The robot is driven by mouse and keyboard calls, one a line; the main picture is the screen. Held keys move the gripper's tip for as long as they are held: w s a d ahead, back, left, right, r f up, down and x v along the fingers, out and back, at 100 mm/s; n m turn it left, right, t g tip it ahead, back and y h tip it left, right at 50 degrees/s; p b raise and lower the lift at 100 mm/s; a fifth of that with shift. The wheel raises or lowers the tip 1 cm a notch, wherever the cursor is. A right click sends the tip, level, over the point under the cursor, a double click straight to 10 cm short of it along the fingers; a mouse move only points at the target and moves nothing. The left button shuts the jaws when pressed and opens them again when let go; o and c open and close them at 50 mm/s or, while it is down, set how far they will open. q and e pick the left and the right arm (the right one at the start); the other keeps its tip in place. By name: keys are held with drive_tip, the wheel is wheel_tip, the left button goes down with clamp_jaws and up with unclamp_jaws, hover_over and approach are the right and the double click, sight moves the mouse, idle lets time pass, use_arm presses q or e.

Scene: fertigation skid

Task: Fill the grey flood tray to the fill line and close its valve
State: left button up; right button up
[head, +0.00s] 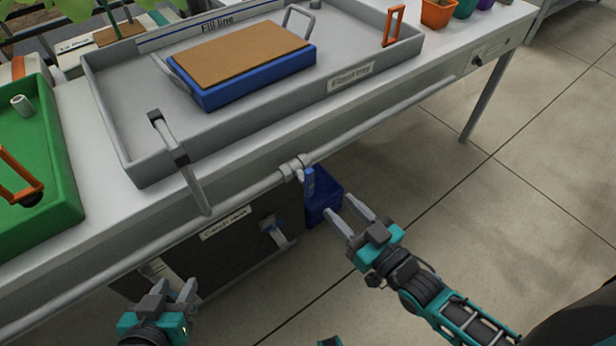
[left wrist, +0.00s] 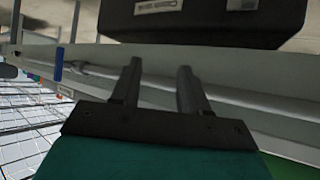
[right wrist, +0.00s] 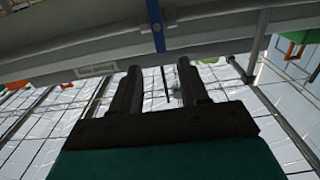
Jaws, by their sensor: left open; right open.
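The grey flood tray (head: 130,165) sits on the bench with a "Fill line" strip (head: 205,27) along its back wall. A blue block with a brown top (head: 240,55) lies in it. I cannot make out any water. A blue valve lever (head: 309,183) hangs down at the pipe fitting below the bench front; a blue lever also shows in the right wrist view (right wrist: 155,25). My right gripper (head: 346,209) is open and empty, just right of the lever in the picture and apart from it. My left gripper (head: 174,287) is open and empty, low at the left.
A pipe (head: 245,195) runs along the bench front. A grey bent bar (head: 180,155) overhangs the tray's front left. A green tray (head: 60,190) with an orange handle stands left. The floor at right is clear.

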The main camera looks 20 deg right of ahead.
sight(311, 178)
drive_tip(key=b+x, duration=0.1)
drive_tip(key=x, duration=1)
drive_tip(key=shift+w+a+b, duration=0.1)
drive_tip(key=shift+w+b, duration=0.2)
clamp_jaws()
